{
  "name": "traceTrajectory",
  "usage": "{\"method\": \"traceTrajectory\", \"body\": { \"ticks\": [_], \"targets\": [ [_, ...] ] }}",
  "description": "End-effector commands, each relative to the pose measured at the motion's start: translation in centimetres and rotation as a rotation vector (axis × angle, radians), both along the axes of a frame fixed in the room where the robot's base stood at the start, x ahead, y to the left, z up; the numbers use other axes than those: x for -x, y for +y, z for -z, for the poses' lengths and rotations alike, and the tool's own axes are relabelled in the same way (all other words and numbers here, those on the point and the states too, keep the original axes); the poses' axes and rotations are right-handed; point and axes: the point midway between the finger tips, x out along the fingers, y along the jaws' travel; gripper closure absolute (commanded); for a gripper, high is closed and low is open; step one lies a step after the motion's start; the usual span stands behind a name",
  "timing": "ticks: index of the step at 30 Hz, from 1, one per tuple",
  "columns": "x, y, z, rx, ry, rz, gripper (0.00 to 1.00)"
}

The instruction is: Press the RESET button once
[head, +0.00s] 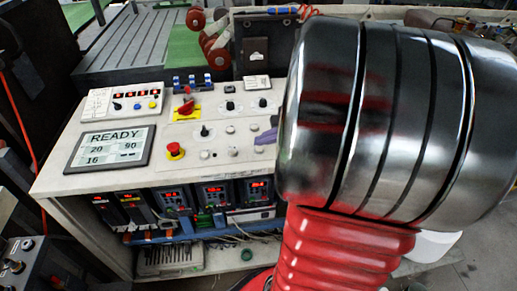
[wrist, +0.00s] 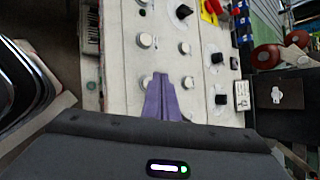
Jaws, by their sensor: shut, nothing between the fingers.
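The white control panel (head: 215,125) carries several small round pale buttons, such as one (head: 230,129) and another (head: 205,154). No RESET label is legible, so I cannot tell which is the RESET button. In the wrist view, pale buttons (wrist: 146,40), (wrist: 184,47) and (wrist: 187,82) surround my gripper (wrist: 161,77). Its purple fingers are shut together and empty, pointing at the panel. In the head view, the purple tips of my gripper (head: 267,137) show over the panel's right part, the rest hidden behind my arm. I cannot tell whether they touch the panel.
A screen (head: 110,149) reads READY, 20, 90 and 16. Red-lit controllers (head: 213,194) line the shelf below. A dark box (head: 256,52) stands behind.

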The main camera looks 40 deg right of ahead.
Motion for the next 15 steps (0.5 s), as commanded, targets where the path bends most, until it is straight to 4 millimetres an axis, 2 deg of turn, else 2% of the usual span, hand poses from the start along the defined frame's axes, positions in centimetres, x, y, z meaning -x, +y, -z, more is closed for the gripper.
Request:
{"method": "traceTrajectory", "body": {
  "ticks": [15],
  "targets": [
    [-0.01, 0.03, -0.68, 0.001, -0.001, -0.002, 1.00]
  ]
}}
